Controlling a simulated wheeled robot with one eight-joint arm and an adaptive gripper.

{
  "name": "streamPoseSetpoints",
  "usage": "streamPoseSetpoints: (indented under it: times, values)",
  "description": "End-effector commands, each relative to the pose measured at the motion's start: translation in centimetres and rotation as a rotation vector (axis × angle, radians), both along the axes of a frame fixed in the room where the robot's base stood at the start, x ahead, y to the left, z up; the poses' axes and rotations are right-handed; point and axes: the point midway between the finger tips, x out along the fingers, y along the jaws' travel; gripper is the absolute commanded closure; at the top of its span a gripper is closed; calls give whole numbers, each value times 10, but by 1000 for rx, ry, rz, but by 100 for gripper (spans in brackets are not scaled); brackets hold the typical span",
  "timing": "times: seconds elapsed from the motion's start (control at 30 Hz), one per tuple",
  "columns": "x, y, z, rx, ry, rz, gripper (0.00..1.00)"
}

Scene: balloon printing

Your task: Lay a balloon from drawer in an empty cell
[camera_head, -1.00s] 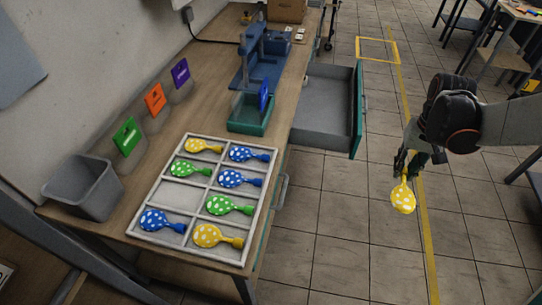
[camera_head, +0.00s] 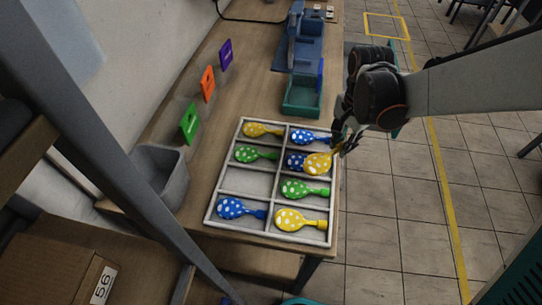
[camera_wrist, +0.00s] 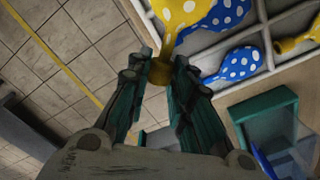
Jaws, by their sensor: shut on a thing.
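My gripper (camera_head: 342,146) is shut on the neck of a yellow balloon with white dots (camera_head: 318,163). The balloon hangs over the right side of the white divided tray (camera_head: 208,222), partly covering a blue balloon (camera_head: 293,161) in the right column. The wrist view shows the yellow balloon (camera_wrist: 178,14) with its neck between my fingertips (camera_wrist: 161,76). The tray has two columns. In the left column, the third cell from the back is an empty cell (camera_head: 247,183); the other cells hold yellow, green and blue balloons. The drawer is mostly hidden behind my arm.
A grey bin (camera_head: 160,178) stands left of the tray. Green (camera_head: 190,122), orange (camera_head: 208,84) and purple (camera_head: 226,54) cards stand along the wall. A blue device with a teal box (camera_head: 302,97) stands behind the tray. A cardboard box (camera_head: 45,255) is at lower left.

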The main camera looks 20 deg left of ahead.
Motion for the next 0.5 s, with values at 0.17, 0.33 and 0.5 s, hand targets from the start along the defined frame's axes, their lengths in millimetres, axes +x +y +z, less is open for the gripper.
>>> streamPoseSetpoints:
  times: [0.17, 0.33, 0.5]
  values:
    - [-27, 55, 3, 0, 0, -210, 88]
    - [-58, 101, 6, -1, -1, -422, 88]
    - [-89, 139, 8, -1, -1, -617, 88]
